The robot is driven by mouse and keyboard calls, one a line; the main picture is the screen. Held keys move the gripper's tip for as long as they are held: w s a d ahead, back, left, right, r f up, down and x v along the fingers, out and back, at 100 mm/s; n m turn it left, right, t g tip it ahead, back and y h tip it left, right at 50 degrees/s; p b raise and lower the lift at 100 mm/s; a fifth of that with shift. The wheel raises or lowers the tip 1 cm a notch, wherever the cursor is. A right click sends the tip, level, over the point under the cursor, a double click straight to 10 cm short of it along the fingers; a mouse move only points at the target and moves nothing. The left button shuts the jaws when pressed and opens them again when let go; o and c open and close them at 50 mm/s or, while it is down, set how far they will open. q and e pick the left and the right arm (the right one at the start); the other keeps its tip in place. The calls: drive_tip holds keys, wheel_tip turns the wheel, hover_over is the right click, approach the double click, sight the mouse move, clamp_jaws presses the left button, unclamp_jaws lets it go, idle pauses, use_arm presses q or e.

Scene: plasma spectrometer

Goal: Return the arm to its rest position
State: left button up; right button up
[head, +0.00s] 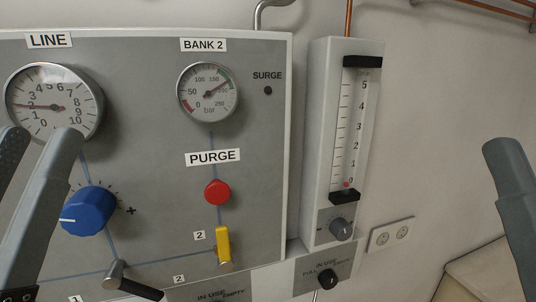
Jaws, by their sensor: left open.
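My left gripper (40,142) is at the left edge of the head view, in front of the grey panel (150,130). Its two grey fingers point up and stand apart, with nothing between them. They overlap the lower part of the LINE gauge (55,95) in the picture and the left side of the blue knob (88,211). I see no clear contact with the panel. One grey part of my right gripper (508,165) shows at the right edge, in front of the bare wall; the rest of it is out of frame.
The panel also carries the BANK 2 gauge (208,93), a red PURGE button (217,192), a yellow lever (223,245) and a black-handled lever (128,282). A flowmeter (345,130) stands to its right, with a wall socket (391,235) beside it.

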wheel_tip(320, 180, up, 34)
drive_tip(key=p, duration=3)
drive_tip(key=shift+f, duration=0.25)
